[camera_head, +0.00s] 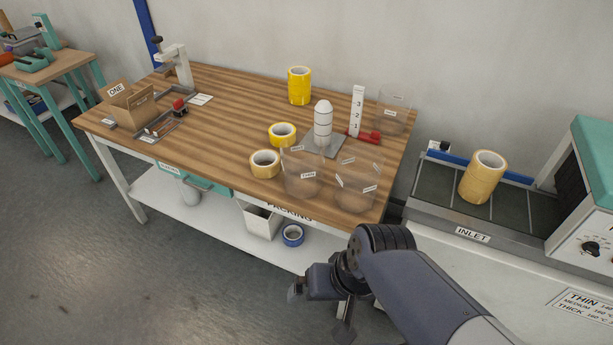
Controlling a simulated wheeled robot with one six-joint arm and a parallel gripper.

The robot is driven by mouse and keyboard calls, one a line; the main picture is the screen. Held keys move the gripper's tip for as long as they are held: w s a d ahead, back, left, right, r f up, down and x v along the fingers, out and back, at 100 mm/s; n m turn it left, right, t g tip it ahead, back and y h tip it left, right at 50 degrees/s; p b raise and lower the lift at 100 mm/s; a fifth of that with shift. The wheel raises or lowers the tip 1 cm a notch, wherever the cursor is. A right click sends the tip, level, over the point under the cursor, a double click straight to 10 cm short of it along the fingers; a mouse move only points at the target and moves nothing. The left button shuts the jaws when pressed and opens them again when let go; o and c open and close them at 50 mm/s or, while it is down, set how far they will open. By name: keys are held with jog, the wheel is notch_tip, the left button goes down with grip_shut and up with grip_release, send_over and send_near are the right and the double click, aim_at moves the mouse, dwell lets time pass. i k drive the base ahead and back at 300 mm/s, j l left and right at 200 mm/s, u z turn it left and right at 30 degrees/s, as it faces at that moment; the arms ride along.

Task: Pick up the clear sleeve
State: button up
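Three clear sleeves stand on the wooden packing table. The front-left clear sleeve (303,178) has a label that seems to read THIN. The front-right clear sleeve (357,185) stands beside it, near the table's front right corner, with labels too small to read. The back clear sleeve (394,113) stands at the right rear, behind a red-based gauge. My gripper (297,290) is low in front of the table, below and apart from the front sleeves. Its fingers are mostly hidden by the wrist, so its opening cannot be made out.
Beside the sleeves are a white post on a grey base (323,125), a numbered gauge (357,110), and tape rolls (265,163). The packing table (220,125) has bare wood left of centre. The inlet conveyor (440,190) holds a tan roll stack (482,180).

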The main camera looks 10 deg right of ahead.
aim_at(359, 167)
jog(key=i+l+z, duration=0.2)
jog(key=z, duration=0.15)
jog(key=i+l+z, duration=0.15)
jog(key=z, duration=0.25)
jog(key=i+z, duration=0.35)
